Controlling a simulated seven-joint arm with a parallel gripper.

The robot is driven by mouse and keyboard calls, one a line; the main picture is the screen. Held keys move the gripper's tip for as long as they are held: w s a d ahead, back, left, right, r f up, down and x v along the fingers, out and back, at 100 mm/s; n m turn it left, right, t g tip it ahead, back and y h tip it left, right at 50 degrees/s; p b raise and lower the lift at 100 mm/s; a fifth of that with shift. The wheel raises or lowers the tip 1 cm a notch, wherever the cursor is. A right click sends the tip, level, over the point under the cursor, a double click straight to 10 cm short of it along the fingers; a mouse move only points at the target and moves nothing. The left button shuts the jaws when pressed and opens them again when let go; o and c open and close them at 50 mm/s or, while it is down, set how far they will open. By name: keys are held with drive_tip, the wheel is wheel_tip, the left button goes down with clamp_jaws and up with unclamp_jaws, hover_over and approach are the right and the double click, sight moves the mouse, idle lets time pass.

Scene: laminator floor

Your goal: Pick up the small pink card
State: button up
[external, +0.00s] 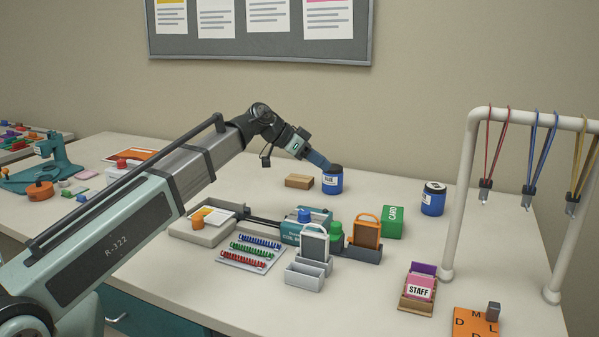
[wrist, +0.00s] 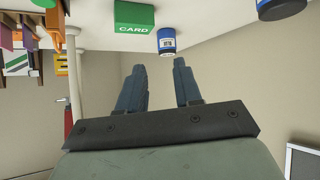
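A pink card (external: 421,287) with a white STAFF label stands in a small brown holder (external: 416,307) at the front right of the table in the external view. A purple card (external: 424,268) stands behind it. My gripper (external: 324,163) is far back and left of the holder, in front of or above a blue jar (external: 332,182); I cannot tell if they touch. In the wrist view, my two blue-grey fingers (wrist: 158,66) are apart with nothing between them. The pink card is not clearly seen there.
A white frame (external: 465,190) with hanging colored cords stands right of the holder. A green CARD box (external: 393,221), a second blue jar (external: 433,198), a laminator (external: 305,226) and a grey tray (external: 306,276) stand between. An orange letter board (external: 474,323) lies at the front right.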

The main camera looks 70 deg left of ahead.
drive_tip(key=w+d+m+h, duration=0.1)
drive_tip(key=d, duration=0.5)
drive_tip(key=d+m+h, duration=0.1)
drive_tip(key=d, duration=0.6)
drive_tip(key=w+d+m+h, duration=0.1)
drive_tip(key=d, duration=0.5)
drive_tip(key=shift+w+d+r+m+t+h, duration=0.25)
drive_tip(key=shift+w+d+m+t+h, duration=0.05)
drive_tip(key=shift+m+h, duration=0.1)
drive_tip(key=s+d+r+m+h, duration=0.15)
drive_tip(key=d+m+h, duration=0.25)
drive_tip(key=d, duration=1.3)
approach(419, 292)
drive_tip(key=w+d+r, duration=0.2)
drive_tip(key=w+r, duration=0.1)
drive_tip(key=shift+w+d+f, duration=0.15)
drive_tip(key=shift+d+f, duration=0.05)
drive_tip(key=shift+f, duration=0.55)
drive_tip(key=shift+x, duration=3.75)
drive_tip(key=shift+d+r, duration=0.15)
clamp_jaws()
